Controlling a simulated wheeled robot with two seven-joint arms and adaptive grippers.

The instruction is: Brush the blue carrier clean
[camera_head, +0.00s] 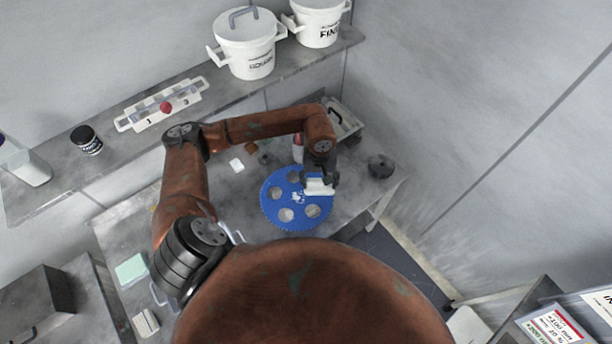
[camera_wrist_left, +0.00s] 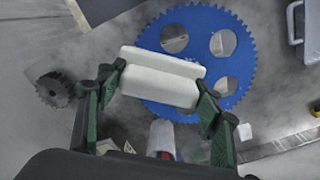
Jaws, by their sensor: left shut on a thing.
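The blue carrier (camera_head: 287,202) is a flat toothed disc with several round holes and some white marking near its middle. It lies on the grey bench, and its toothed rim also shows in the wrist view (camera_wrist_left: 191,68). My left gripper (camera_head: 319,177) is over the carrier's right side, shut on a white block-shaped brush (camera_head: 318,188). In the wrist view the brush (camera_wrist_left: 160,77) lies crosswise between the two fingers and covers part of the carrier. Its bristles are hidden, and I cannot tell whether it touches the carrier. My right gripper is not in view.
White pots (camera_head: 247,45) stand on the shelf (camera_head: 190,95). A pale green pad (camera_head: 131,270) lies at front left.

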